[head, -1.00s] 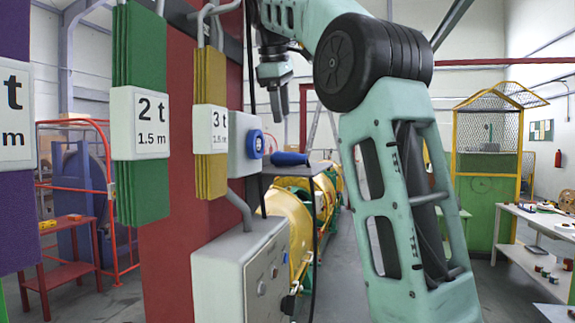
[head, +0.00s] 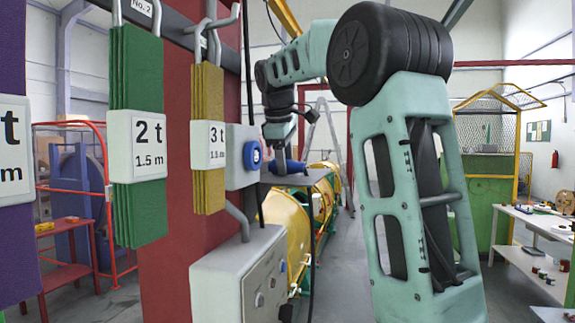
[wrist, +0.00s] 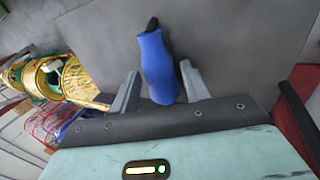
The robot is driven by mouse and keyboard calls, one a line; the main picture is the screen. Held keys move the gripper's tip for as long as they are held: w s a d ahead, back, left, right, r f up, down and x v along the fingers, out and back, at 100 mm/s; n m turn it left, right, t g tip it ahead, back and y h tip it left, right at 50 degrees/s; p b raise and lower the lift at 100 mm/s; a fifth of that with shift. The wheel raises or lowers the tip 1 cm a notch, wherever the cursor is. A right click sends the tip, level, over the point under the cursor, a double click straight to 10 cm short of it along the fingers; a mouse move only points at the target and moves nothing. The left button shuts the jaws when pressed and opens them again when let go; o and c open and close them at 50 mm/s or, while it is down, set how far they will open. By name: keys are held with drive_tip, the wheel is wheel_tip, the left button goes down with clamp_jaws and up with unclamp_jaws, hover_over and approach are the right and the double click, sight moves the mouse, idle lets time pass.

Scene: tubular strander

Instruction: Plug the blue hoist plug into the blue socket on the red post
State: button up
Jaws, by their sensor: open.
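The blue plug (wrist: 156,62) lies on a flat grey shelf, its near end between my gripper's fingers in the wrist view. Its dark tip points away from the gripper. In the head view the plug (head: 295,167) is partly hidden behind my gripper (head: 281,170). My gripper (wrist: 160,88) is open, with a finger on each side of the plug and a visible gap to the right finger. The blue socket (head: 252,155) is on a grey box fixed to the red post (head: 180,190), just left of the gripper and shelf.
The grey shelf (head: 268,178) juts out beside the socket box. A grey control cabinet (head: 222,275) stands below it. Green slings (head: 137,70) and yellow slings (head: 209,90) hang on the post at left. Yellow machine rings (head: 285,218) lie behind.

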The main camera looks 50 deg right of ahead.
drive_tip(key=c, duration=0.8)
